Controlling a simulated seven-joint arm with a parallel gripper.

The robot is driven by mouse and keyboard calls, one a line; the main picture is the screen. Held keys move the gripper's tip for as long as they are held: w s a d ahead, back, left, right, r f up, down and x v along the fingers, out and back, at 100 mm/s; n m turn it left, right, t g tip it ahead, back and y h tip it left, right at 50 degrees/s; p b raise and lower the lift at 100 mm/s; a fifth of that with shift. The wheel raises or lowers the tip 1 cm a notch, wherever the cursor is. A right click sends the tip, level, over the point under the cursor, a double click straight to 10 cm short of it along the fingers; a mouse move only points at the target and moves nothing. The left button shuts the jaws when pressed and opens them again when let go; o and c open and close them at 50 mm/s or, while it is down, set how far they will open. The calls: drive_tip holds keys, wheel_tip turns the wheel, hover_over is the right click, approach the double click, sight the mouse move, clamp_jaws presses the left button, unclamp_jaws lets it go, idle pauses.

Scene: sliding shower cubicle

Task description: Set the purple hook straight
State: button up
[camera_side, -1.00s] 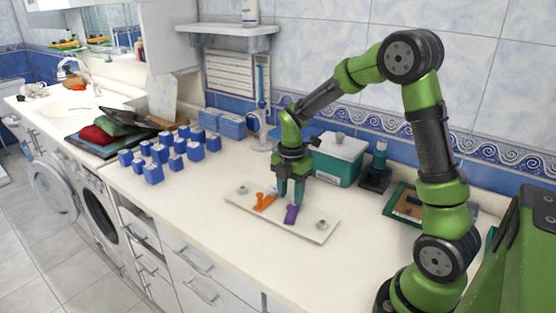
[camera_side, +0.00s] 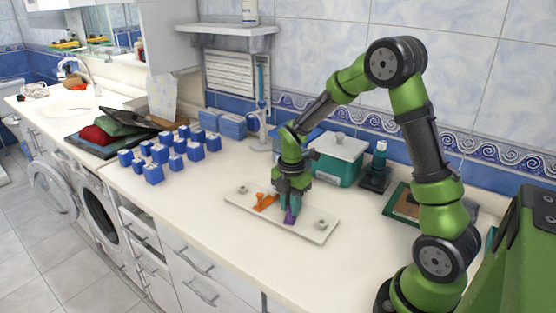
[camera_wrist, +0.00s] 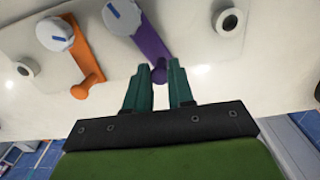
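The purple hook (camera_wrist: 148,42) is a bar with a white dial (camera_wrist: 122,14) at its upper end in the wrist view, and it slants down to the right to a rounded knob. In the side view the purple hook (camera_side: 290,217) shows low on the white board, partly covered by my fingers. My gripper (camera_wrist: 160,63) is down at the hook, one finger on each side of the knob. The fingers are a narrow gap apart; I cannot tell whether they press on the knob. An orange hook (camera_wrist: 82,62) with its own dial (camera_wrist: 54,33) is to the left.
The white board (camera_side: 318,235) lies on the counter, with round fixings (camera_wrist: 227,20) near its ends. A teal box with a white lid (camera_side: 338,165) stands behind my gripper. Several blue cubes (camera_side: 152,172) are to the left. The counter in front of the board is bare.

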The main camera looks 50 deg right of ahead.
sight(286, 217)
drive_tip(key=shift+w+a+m, duration=0.1)
drive_tip(key=shift+w+m, duration=0.2)
drive_tip(key=shift+m, duration=0.8)
drive_tip(key=shift+w+m, duration=0.3)
drive_tip(key=shift+m, duration=0.8)
drive_tip(key=o, duration=0.6)
drive_tip(key=shift+o, duration=0.2)
drive_tip(key=shift+r, duration=0.1)
drive_tip(key=shift+r, duration=2.95)
